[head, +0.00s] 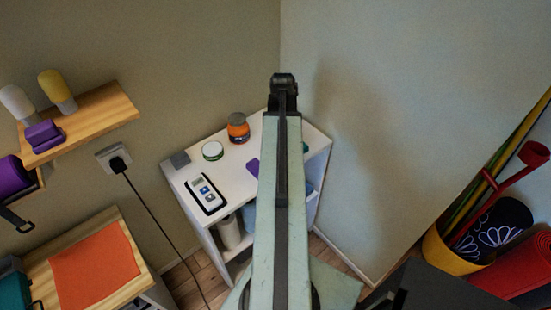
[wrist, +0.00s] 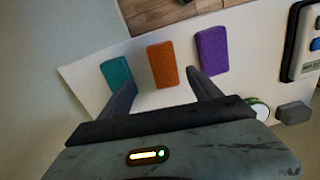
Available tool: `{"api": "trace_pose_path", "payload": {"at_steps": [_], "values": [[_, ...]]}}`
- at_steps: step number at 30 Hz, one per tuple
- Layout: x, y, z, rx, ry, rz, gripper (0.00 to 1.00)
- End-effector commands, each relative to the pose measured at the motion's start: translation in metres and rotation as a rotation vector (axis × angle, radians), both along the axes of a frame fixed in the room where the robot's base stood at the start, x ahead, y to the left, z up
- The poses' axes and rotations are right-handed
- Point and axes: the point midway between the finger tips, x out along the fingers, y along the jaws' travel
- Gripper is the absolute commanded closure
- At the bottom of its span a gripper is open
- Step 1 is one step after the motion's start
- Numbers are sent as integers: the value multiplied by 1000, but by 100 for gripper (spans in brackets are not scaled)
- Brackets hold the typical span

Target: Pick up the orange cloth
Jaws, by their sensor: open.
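In the wrist view, a small orange slab (wrist: 162,65), perhaps a folded cloth, lies on a white cabinet top (wrist: 85,72) between a teal slab (wrist: 116,73) and a purple one (wrist: 210,50). My gripper (wrist: 160,80) is open and empty; its fingers appear to either side of the orange slab's near end. I cannot tell its height above the top. In the head view, my arm hides the orange slab. A larger flat orange sheet (head: 95,270), also cloth-like, lies on a wooden top at lower left, away from my gripper.
The cabinet top also holds an orange jar (head: 238,134), a round green-and-white tin (head: 213,151), a white device (head: 203,194) and a grey block (head: 179,160). Walls meet behind it. A yellow bin (head: 455,250) with rolls stands at right. A black cord (head: 155,220) hangs left.

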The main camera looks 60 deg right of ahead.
Motion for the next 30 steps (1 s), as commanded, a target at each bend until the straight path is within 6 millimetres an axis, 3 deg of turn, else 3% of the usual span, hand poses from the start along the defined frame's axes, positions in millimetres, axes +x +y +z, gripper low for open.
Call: {"api": "trace_pose_path", "payload": {"at_steps": [2,8,18,25,26,30], "values": [[2,1,-17,0,0,3,27],[5,4,-20,0,0,7,27],[9,7,-70,0,0,9,27],[10,7,-67,0,0,9,27],[10,7,-67,0,0,9,30],[10,7,-67,0,0,10,69]]}}
